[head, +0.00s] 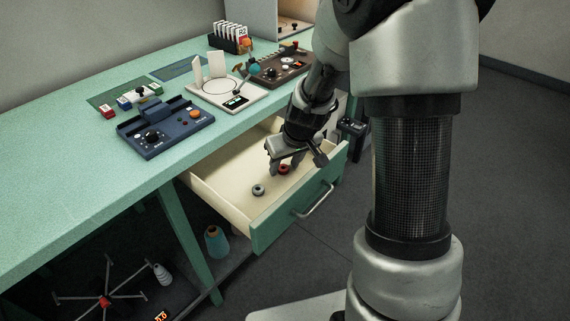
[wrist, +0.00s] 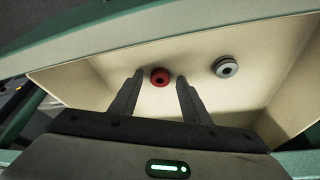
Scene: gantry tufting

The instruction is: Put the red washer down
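The red washer (head: 283,169) is in the open drawer (head: 228,207), at my gripper's fingertips in the head view. In the wrist view the red washer (wrist: 160,77) shows between and just beyond the two fingers of my gripper (wrist: 157,82). The fingers stand apart, with a visible gap on each side of the washer. My gripper (head: 284,165) points down into the drawer. A grey washer (head: 258,190) lies on the drawer floor nearer the front, and shows to the right in the wrist view (wrist: 226,67). Whether the red washer touches the floor is hard to tell.
The drawer front with its handle (head: 315,201) and the side walls surround my gripper. The green bench top (head: 75,190) above carries a blue control box (head: 165,127), a white device (head: 228,95) and a brown box (head: 279,67). A teal spool (head: 216,243) stands below.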

